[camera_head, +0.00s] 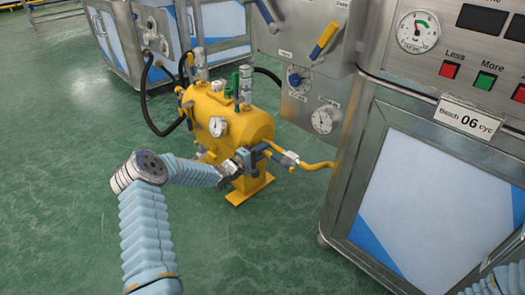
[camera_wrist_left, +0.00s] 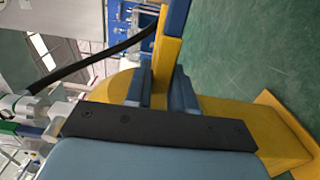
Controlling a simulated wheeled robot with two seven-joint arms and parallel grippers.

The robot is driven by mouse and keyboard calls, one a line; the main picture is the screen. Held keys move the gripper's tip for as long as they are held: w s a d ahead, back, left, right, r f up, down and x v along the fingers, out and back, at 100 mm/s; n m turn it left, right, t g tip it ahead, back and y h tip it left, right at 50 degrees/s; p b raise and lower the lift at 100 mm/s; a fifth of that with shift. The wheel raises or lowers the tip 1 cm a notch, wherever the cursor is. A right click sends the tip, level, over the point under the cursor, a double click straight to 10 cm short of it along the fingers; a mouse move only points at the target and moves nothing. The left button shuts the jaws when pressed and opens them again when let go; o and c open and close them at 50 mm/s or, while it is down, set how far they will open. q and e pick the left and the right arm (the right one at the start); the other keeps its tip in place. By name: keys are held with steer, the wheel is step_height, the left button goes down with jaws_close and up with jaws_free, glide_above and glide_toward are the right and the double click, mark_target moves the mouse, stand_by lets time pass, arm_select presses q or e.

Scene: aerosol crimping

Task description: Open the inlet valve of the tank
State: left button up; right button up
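The yellow tank (camera_head: 240,128) stands on the floor in the middle of the head view, with a round gauge and fittings on top. A valve with a blue-and-yellow handle (camera_head: 277,155) sits at its lower right, beside a yellow pipe. My left gripper (camera_head: 247,160) is at this valve. In the left wrist view, its two grey-blue fingers (camera_wrist_left: 163,92) stand close together on either side of the blue-and-yellow handle (camera_wrist_left: 168,50), with no clear gap. The grip contact is partly hidden. My right gripper is out of view; only part of that arm shows at the lower right.
A steel cabinet (camera_head: 428,195) with a gauge and buttons stands at right. A steel panel (camera_head: 300,75) with another blue-and-yellow lever (camera_head: 323,40) is behind the tank. A black hose (camera_head: 147,105) curves left of the tank. The green floor (camera_head: 60,170) at left is clear.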

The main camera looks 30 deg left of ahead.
arm_select(q)
steer(key=o, duration=0.3)
steer(key=shift+o, duration=0.2)
steer(key=p+v, duration=0.2)
steer(key=v, duration=1.1)
steer(key=shift+s, duration=0.4)
steer(key=shift+a, duration=0.1)
